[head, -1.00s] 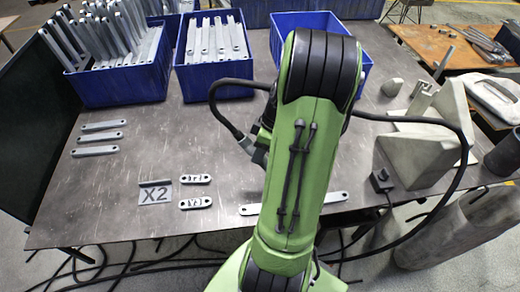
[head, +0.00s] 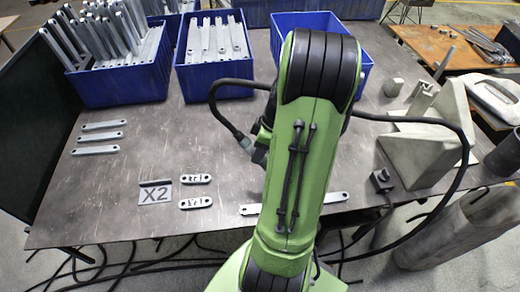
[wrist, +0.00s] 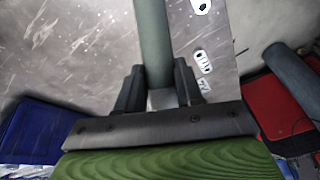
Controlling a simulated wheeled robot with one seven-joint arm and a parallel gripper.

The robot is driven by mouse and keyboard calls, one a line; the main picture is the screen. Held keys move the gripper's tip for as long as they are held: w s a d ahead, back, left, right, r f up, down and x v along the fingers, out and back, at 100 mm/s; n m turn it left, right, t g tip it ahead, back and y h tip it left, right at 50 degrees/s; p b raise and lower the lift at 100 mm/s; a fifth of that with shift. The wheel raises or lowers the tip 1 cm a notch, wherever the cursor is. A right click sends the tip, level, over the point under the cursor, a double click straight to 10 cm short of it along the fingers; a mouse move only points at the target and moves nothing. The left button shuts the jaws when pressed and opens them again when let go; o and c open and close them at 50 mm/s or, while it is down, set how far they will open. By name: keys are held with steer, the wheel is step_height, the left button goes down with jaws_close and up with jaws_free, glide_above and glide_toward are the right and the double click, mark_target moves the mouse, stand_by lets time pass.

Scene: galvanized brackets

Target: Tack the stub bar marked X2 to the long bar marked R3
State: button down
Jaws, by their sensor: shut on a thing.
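A long bar (head: 325,198) lies near the front edge, partly hidden behind my arm; no R3 mark can be read. In the wrist view my gripper (wrist: 159,88) is shut on a grey-green cylindrical tool (wrist: 153,38), its far end out of frame. A small marked bar (wrist: 203,62) lies to the right of the tool there. My arm hides most of my gripper in the head view.
Three grey bars (head: 98,137) lie at the table's left. Blue bins (head: 120,84) with upright bars stand at the back. Grey angled blocks (head: 425,155) and a small dark box (head: 381,180) are at right. A black cable (head: 212,100) loops round my arm. Mid-left table is clear.

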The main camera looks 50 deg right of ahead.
stand_by(0.3)
step_height(320, 180, up, 5)
steer(key=p, duration=0.4)
steer(key=shift+r, duration=0.2)
steer(key=shift+f, duration=0.2)
